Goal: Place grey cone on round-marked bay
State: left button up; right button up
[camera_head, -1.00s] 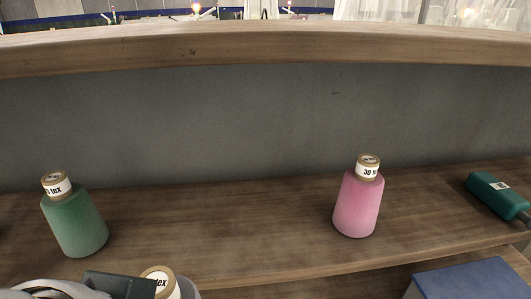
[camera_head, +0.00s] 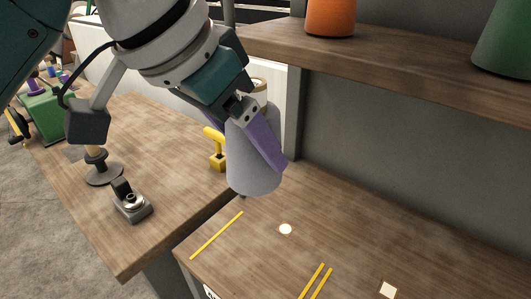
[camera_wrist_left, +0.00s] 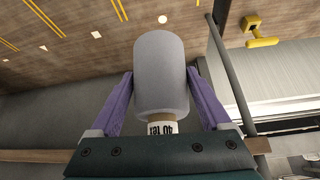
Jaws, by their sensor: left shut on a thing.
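The grey cone (camera_head: 250,155) is held upright between the purple fingers of my left gripper (camera_head: 265,145), above the bench. In the left wrist view the cone (camera_wrist_left: 162,75) sits between both fingers, its "40 tex" label near the palm. A white round mark (camera_head: 285,229) lies on the wooden bench, below and a little right of the cone in the head view. The round mark also shows in the wrist view (camera_wrist_left: 163,19), beyond the cone's base. Yellow lines (camera_head: 217,236) bound its bay. My right gripper is out of view.
A white square mark (camera_head: 388,290) is on the bench to the right. A yellow handle-like part (camera_head: 215,146) stands close left of the cone. A shelf (camera_head: 390,62) above carries an orange cone (camera_head: 331,15) and a green cone (camera_head: 503,42). The marked bays in view look empty.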

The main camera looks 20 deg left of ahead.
pick_arm(q)
jog(key=shift+a+f+b, duration=0.1)
jog(key=shift+f+b, duration=1.5)
jog(key=shift+f, duration=8.4)
jog(key=shift+f, duration=0.1)
jog(key=o, duration=1.5)
